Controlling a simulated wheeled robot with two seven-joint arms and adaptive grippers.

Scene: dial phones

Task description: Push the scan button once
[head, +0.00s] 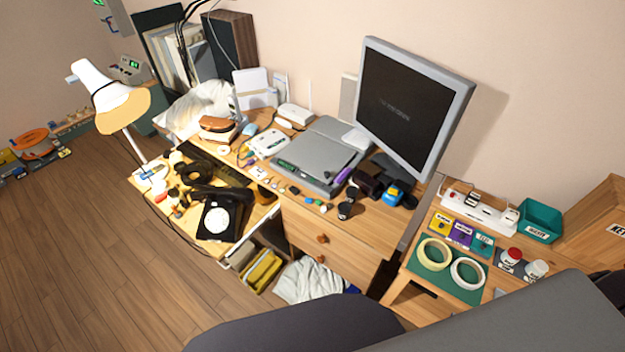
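A grey flatbed scanner (325,150) lies on the desk below the monitor, lid down. A dark strip with a small green display (287,167) runs along its front left edge; any single scan button there is too small to make out. On the side table at right stand a red round-topped piece (512,254) and a white one (537,268), each with a label I cannot read. Neither of my grippers is in view. Grey parts of my own body cover the bottom right of the head view.
A black dial phone (218,217) is at left under a lamp (112,92). Tape rings (434,254), coloured boxes (460,234) and a teal bin (541,218) crowd the side table.

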